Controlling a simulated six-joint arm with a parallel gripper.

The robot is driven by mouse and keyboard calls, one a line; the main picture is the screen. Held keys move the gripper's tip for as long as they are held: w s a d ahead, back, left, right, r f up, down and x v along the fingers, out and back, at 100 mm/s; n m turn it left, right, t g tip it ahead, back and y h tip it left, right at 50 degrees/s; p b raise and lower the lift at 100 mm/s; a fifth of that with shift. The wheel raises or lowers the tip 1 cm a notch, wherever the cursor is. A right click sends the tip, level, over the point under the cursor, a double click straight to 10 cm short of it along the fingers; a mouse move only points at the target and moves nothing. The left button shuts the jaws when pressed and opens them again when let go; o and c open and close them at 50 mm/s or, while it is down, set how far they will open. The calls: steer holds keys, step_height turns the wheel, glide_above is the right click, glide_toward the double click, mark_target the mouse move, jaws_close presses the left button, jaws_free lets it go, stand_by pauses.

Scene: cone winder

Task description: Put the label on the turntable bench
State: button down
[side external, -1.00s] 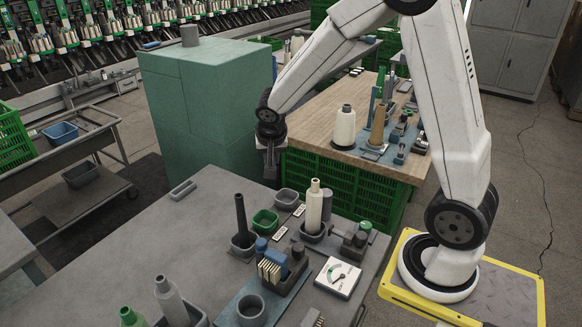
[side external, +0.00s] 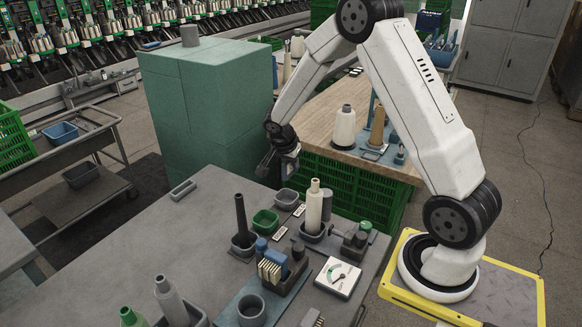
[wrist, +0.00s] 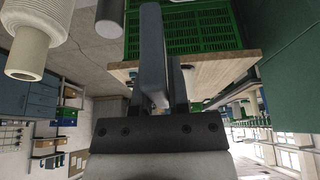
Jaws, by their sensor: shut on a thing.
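My gripper (side external: 264,168) is over the far edge of the grey bench (side external: 150,240), in front of the green cabinet, tilted downward. In the wrist view my gripper (wrist: 160,85) has its two dark fingers close together, shut on a thin small thing. Only a sliver of it shows between the fingers; it looks to be the label, but its face is hidden. Small pale tags (side external: 280,232) lie on the grey bench. I cannot tell from the pictures which bench is the turntable bench; the wooden bench (side external: 333,104) stands behind.
The wooden bench carries a white cone (side external: 344,127) and a tan cone (side external: 377,125).

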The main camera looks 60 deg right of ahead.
mark_target(291, 176)
steer(key=shift+f, duration=2.2)
steer(key=w+d+f, duration=0.1)
steer(key=w+f, duration=0.1)
steer(key=w, duration=0.2)
steer(key=w+d+f, duration=0.2)
steer(key=w+f, duration=0.1)
steer(key=w, duration=0.1)
steer(key=w+d+f, duration=0.1)
steer(key=w+f, duration=0.2)
steer(key=shift+w+d+f, duration=0.15)
steer(key=shift+w+d, duration=0.1)
steer(key=shift+w, duration=0.15)
steer(key=shift+w+d+f, duration=0.15)
steer(key=shift+w+f, duration=0.35)
steer(key=shift+f, duration=0.1)
steer(key=shift+f, duration=0.1)
steer(key=shift+w+d+f, duration=0.1)
steer(key=shift+w, duration=0.05)
steer(key=shift+f, duration=1.5)
steer(key=shift+f, duration=0.1)
